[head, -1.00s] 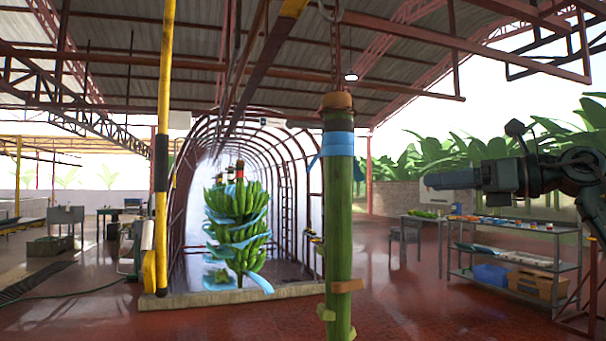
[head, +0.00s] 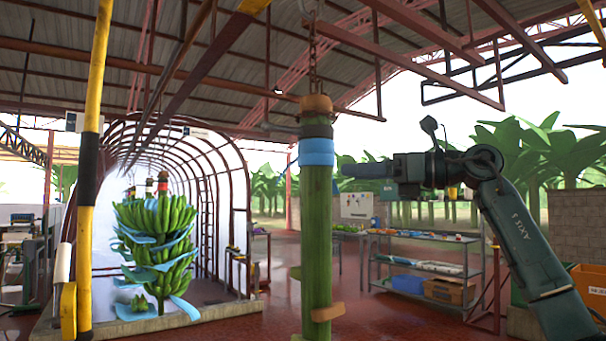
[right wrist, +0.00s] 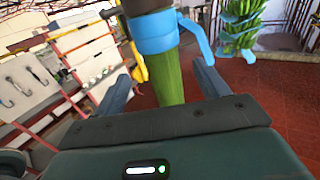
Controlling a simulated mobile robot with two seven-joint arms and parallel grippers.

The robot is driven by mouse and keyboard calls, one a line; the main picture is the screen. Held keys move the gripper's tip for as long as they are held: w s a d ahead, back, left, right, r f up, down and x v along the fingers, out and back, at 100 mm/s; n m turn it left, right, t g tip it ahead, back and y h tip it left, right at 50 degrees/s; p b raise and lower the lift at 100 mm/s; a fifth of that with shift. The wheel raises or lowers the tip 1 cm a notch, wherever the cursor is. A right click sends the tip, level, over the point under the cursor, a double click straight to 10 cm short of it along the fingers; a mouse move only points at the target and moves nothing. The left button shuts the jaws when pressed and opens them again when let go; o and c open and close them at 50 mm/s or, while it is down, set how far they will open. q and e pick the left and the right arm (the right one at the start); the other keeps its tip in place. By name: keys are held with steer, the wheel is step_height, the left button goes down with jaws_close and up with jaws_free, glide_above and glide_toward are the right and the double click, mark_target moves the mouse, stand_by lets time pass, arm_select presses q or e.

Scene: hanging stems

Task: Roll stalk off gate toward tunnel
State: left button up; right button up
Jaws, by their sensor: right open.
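The green stalk (head: 317,215) hangs upright from a chain (head: 312,60), with a brown cap and a blue band near its top. My right gripper (head: 350,171) points left toward the stalk at the height of the blue band. In the right wrist view its two fingers (right wrist: 160,85) are spread, with the stalk (right wrist: 167,78) showing beyond and between them. I cannot tell whether they touch it. The tunnel (head: 190,150) of red arches stands at the left, with a banana bunch (head: 155,240) with blue sheets hanging at its mouth. My left gripper is not in view.
A yellow and black post (head: 92,150) stands at the left. Overhead beams (head: 200,70) run toward the tunnel. A shelf table (head: 430,265) with bins stands behind my right arm. Red floor (head: 260,315) is open around the stalk.

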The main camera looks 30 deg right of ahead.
mark_target(306, 173)
steer(key=p+x, duration=0.1)
steer(key=x, duration=1)
steer(key=shift+s+p, duration=0.1)
steer(key=shift+p, duration=0.2)
steer(key=shift+c, duration=0.4)
steer(key=c, duration=1.3)
steer(key=shift+o, duration=0.2)
steer(key=shift+a, duration=0.1)
